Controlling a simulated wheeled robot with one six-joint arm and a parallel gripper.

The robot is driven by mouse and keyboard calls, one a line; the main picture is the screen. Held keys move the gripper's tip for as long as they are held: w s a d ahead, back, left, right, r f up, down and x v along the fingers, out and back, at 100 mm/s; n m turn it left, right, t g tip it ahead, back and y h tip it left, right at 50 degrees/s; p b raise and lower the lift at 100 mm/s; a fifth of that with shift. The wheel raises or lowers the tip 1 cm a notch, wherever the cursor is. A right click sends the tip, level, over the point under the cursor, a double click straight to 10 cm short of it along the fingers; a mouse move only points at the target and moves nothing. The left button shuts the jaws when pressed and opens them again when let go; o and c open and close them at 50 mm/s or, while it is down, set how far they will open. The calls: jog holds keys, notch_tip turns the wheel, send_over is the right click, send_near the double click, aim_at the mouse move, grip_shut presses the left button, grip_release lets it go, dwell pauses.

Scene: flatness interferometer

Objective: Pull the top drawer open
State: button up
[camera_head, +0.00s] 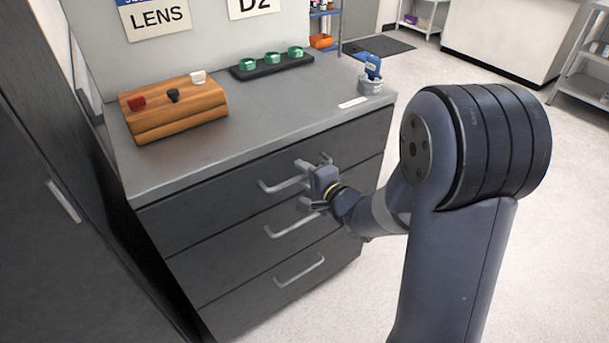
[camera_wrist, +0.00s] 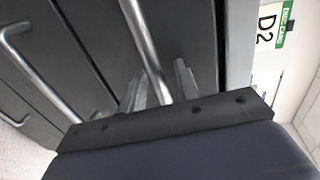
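The top drawer (camera_head: 205,203) is the uppermost of three in a dark grey cabinet, and its front looks flush with the cabinet. Its light metal bar handle (camera_head: 271,187) partly hides behind my gripper (camera_head: 305,184). In the wrist view, the handle (camera_wrist: 143,42) runs down between the two fingers of my gripper (camera_wrist: 158,88). The fingers are apart, one on each side of the bar, with visible gaps. My gripper looks open around the handle, without a clear grip on it.
The middle handle (camera_head: 280,228) lies just below my gripper, and the bottom handle (camera_head: 300,272) is lower. On the cabinet top (camera_head: 250,125) stand a wooden block (camera_head: 175,115), a black tray with green pieces (camera_head: 270,66) and a blue-topped device (camera_head: 373,75). A dark cabinet stands at left.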

grip_shut()
dwell(0.3)
dwell(0.3)
